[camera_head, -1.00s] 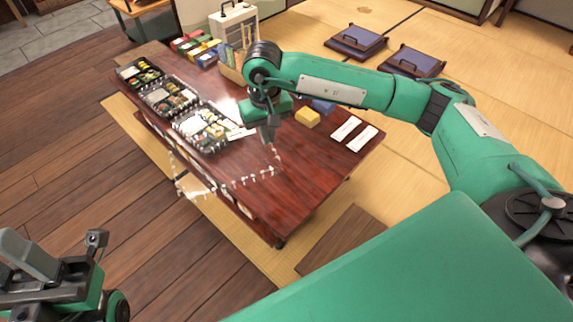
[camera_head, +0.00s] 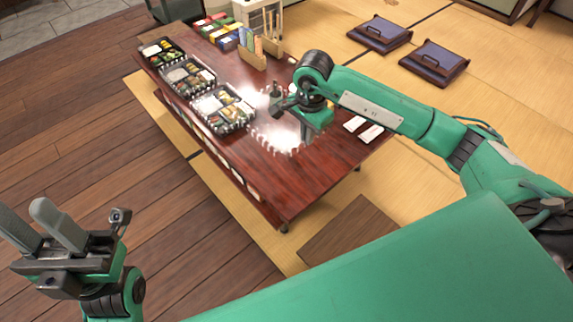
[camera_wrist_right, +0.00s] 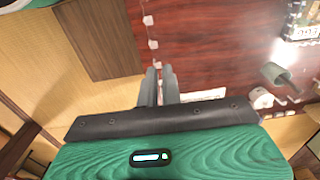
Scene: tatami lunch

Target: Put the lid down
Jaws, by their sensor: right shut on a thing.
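The clear lid (camera_head: 272,140) shows as a glinting, crimped outline over the table, to the right of the nearest lunch box (camera_head: 222,111). My right gripper (camera_head: 303,136) is shut on the lid at its right side. In the right wrist view, the fingers (camera_wrist_right: 160,82) are close together and part of the lid's scalloped edge (camera_wrist_right: 151,32) runs above them. I cannot tell whether the lid touches the table. My left gripper (camera_head: 22,215) is at the lower left, open and empty, away from the table.
Several filled lunch boxes line the left side of the dark wooden table (camera_head: 290,187). Colourful packets (camera_head: 218,28) and a wooden holder (camera_head: 252,55) stand at the back. The table's near end is clear.

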